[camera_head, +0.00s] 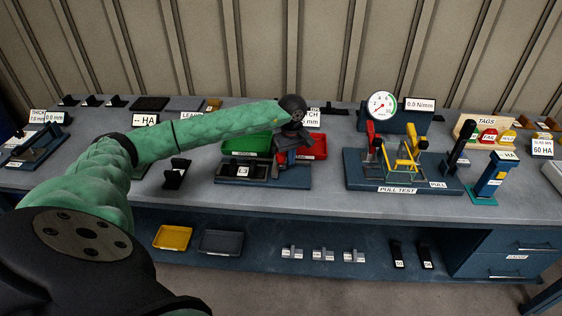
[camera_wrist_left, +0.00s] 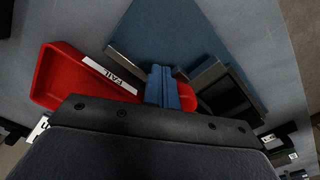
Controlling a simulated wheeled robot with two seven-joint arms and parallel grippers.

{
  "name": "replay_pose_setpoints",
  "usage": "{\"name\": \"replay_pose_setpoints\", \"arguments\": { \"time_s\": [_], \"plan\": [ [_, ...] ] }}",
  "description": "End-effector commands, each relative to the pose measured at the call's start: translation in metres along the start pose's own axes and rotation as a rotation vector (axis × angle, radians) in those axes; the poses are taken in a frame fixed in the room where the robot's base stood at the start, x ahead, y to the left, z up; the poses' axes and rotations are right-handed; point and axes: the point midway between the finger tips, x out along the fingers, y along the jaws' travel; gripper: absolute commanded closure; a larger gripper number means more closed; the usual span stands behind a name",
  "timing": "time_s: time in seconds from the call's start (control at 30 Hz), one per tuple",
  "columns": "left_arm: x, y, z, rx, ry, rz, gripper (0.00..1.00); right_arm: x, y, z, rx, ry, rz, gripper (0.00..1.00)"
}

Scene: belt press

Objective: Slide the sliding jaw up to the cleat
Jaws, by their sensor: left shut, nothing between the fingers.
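The measuring fixture has a dark blue base (camera_head: 235,181) and stands at the middle of the bench, with a dark block tagged "L3" (camera_head: 243,171) at its left. My left gripper (camera_head: 283,148) is over the fixture's right part, pointing down, shut and empty. In the left wrist view its narrow blue-grey fingers (camera_wrist_left: 160,82) are together above the blue base (camera_wrist_left: 205,35). A red part (camera_wrist_left: 187,95) shows beside the fingers, and a dark block (camera_wrist_left: 222,92) lies right of them. I cannot tell surely which parts are the sliding jaw and the cleat, or whether the fingers touch either. My right gripper is not in view.
A green tray (camera_head: 246,146) and a red tray (camera_head: 318,147) stand behind the fixture. The red "FAIL" tray also shows in the left wrist view (camera_wrist_left: 65,70). The pull-test stand (camera_head: 405,187) is to the right, and a black stand (camera_head: 176,174) to the left.

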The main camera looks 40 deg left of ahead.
Motion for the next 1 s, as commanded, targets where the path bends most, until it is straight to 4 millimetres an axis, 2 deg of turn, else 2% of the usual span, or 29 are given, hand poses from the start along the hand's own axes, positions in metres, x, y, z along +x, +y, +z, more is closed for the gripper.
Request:
{"name": "replay_pose_setpoints", "arguments": {
  "time_s": [1.0],
  "plan": [
    [0.001, -0.018, -0.010, 0.000, 0.000, 0.000, 1.00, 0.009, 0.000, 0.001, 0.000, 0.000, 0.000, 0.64]
  ]
}}
